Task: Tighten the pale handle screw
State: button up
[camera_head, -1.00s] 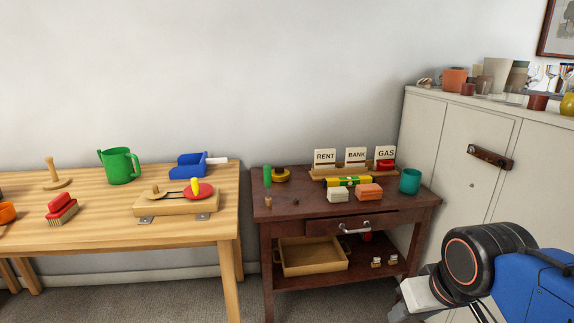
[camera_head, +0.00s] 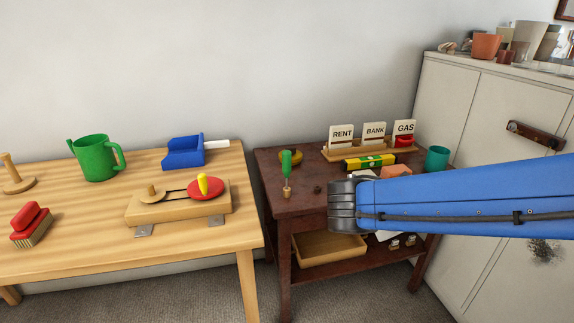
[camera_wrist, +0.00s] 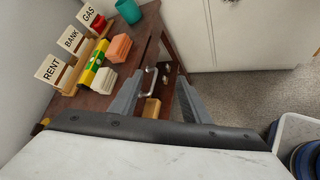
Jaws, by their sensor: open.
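The pale drawer handle (camera_wrist: 149,82) is on the front of the dark brown side table (camera_head: 303,229). It shows small between my fingers in the wrist view. Its screw is too small to make out. In the head view my arm hides the handle. My gripper (camera_wrist: 162,78) is open and empty, with its two grey fingers apart and pointing toward the table front. I cannot tell how far they are from the handle. A green upright grip (camera_head: 286,161) stands at the table's left, lined up with a small wooden piece (camera_head: 287,188).
The tabletop also carries a card rack (camera_head: 337,155), a yellow-green level (camera_head: 369,162) and a teal cup (camera_head: 437,158). A wooden tray (camera_head: 320,250) is on the shelf below. A light wood table (camera_head: 75,242) stands left, a pale cabinet (camera_head: 466,120) right.

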jog(key=w+a+r+n+t+y, duration=0.1)
jog(key=w+a+n+t, duration=0.25)
jog(key=a, duration=0.35)
jog(key=w+a+r+n+t+y, duration=0.1)
jog(key=w+a+r+n+t, duration=0.1)
jog(key=a+n, duration=0.35)
jog(key=n+t+y, duration=0.4)
jog(key=n, duration=0.2)
send_near(284, 158)
jog(key=w, duration=0.3)
jog(key=w+d, duration=0.1)
jog(key=w, duration=0.5)
jog(key=shift+w+d, duration=0.15)
jog(key=shift+w, duration=0.1)
jog(key=shift+w+d+f, duration=0.1)
jog(key=shift+w+d, duration=0.1)
jog(key=shift+w, duration=0.7)
jog(key=shift+w+d, duration=0.15)
jog(key=shift+w, duration=0.75)
jog(key=shift+w+d+f, duration=0.1)
jog(key=shift+w+d, duration=0.1)
jog(key=shift+w, duration=0.7)
grip_shut()
